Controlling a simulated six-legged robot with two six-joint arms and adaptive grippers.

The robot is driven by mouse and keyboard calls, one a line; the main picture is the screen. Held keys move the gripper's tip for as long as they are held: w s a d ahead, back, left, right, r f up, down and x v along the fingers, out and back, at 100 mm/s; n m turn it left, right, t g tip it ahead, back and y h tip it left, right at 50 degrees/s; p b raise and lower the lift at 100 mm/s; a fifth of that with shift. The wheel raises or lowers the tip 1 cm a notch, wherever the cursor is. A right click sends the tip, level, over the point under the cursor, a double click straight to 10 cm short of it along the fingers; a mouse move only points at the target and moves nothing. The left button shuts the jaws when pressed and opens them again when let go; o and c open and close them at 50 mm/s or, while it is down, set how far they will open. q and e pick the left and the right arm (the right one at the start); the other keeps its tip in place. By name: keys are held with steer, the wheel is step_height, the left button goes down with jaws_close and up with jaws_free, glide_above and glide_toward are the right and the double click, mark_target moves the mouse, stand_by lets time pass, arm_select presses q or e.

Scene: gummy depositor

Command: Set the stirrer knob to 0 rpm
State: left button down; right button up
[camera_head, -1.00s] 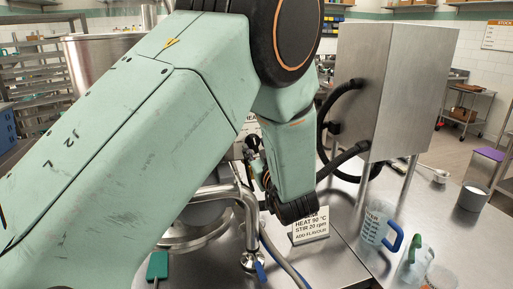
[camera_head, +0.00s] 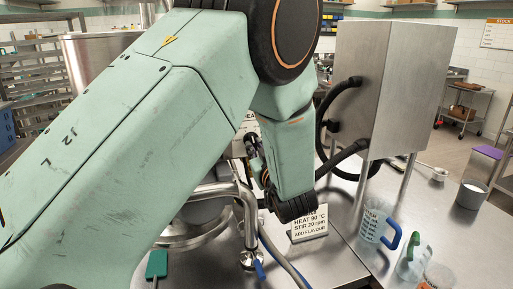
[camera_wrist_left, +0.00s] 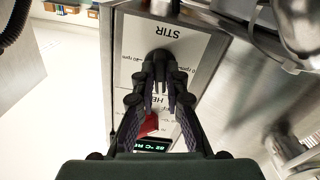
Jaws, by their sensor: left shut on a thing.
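In the left wrist view the white control panel (camera_wrist_left: 195,48) shows upside down, with the word STIR above a dark stirrer knob (camera_wrist_left: 159,56). Small rpm markings sit beside the knob. My left gripper (camera_wrist_left: 160,74) is shut on the knob, its fingers hiding much of it, so I cannot read where its pointer stands. In the head view my left gripper (camera_head: 256,160) is at the panel, mostly hidden behind my own arm, and the knob is hidden there. My right gripper is in neither view.
Below the knob in the wrist view are a red part (camera_wrist_left: 149,124) and a lit display (camera_wrist_left: 152,146). In the head view a recipe sign (camera_head: 309,224) reads STIR 20 rpm. A bent steel pipe (camera_head: 247,215), a blue-handled jug (camera_head: 378,222) and a steel cabinet (camera_head: 385,90) stand nearby.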

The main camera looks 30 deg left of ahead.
arm_select(q)
steer(key=n+b, duration=0.4)
steer(key=shift+n, duration=0.3)
steer(key=n+b, duration=0.8)
steer(key=b, duration=0.1)
steer(key=shift+n, duration=0.3)
steer(key=shift+r+n+b, duration=0.2)
steer(key=shift+n+b, duration=0.9)
steer(key=shift+b, duration=0.1)
steer(key=c, duration=1.4)
jaws_free()
